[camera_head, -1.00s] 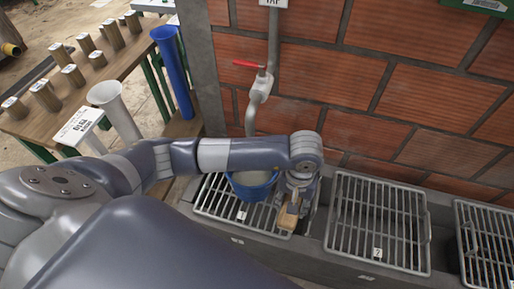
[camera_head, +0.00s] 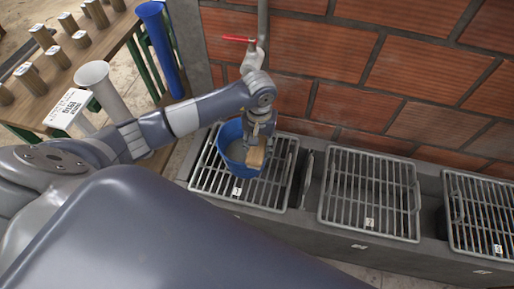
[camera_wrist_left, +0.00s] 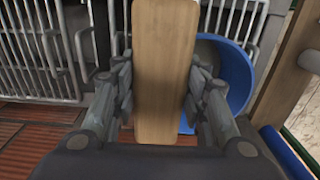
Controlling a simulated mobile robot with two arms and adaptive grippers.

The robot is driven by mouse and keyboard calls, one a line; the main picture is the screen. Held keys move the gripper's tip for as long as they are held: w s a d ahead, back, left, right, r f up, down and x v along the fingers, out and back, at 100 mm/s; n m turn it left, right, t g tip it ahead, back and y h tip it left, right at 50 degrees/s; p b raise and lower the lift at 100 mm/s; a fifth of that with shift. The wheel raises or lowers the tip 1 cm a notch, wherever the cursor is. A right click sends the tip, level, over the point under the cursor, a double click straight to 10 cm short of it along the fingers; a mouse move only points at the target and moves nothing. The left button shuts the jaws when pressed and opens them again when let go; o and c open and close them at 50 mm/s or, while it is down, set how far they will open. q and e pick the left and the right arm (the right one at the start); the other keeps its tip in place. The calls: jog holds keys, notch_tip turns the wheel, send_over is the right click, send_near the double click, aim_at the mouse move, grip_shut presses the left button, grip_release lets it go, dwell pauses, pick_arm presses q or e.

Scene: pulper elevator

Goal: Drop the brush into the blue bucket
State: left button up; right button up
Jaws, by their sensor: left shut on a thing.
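The blue bucket (camera_head: 229,150) stands on the leftmost metal grate, below the tap, and its open top shows. My left gripper (camera_head: 257,143) is shut on the brush (camera_head: 256,157), a light wooden block, over the right side of the bucket. In the left wrist view the brush (camera_wrist_left: 165,70) stands between the two fingers. The bucket (camera_wrist_left: 235,75) shows behind it to the right, partly hidden by the brush and a finger. Any bristles are hidden. My right gripper is not in view.
A red-handled tap (camera_head: 250,52) hangs on the brick wall above the bucket. Metal grates (camera_head: 370,194) cover the trough to the right. A wooden table (camera_head: 75,75) with several small cylinders stands at left, beside a tall blue tube (camera_head: 163,50).

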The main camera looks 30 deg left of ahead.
aim_at(257, 151)
pick_arm(q)
jog(key=f, duration=0.1)
jog(key=f+b, duration=0.1)
jog(key=shift+a+f, duration=0.35)
jog(key=shift+f, duration=0.05)
jog(key=shift+w+f+b, duration=0.1)
jog(key=shift+f+b, duration=0.25)
jog(key=shift+b, duration=0.1)
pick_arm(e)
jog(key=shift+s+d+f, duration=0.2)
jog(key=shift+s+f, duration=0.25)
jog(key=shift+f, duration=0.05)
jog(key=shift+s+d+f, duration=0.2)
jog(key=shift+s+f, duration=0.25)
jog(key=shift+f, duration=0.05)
pick_arm(q)
jog(key=shift+f+b, duration=0.65)
jog(key=o, duration=1)
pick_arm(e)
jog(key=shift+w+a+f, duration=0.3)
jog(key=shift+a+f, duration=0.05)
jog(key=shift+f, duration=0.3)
pick_arm(q)
jog(key=shift+r, duration=0.1)
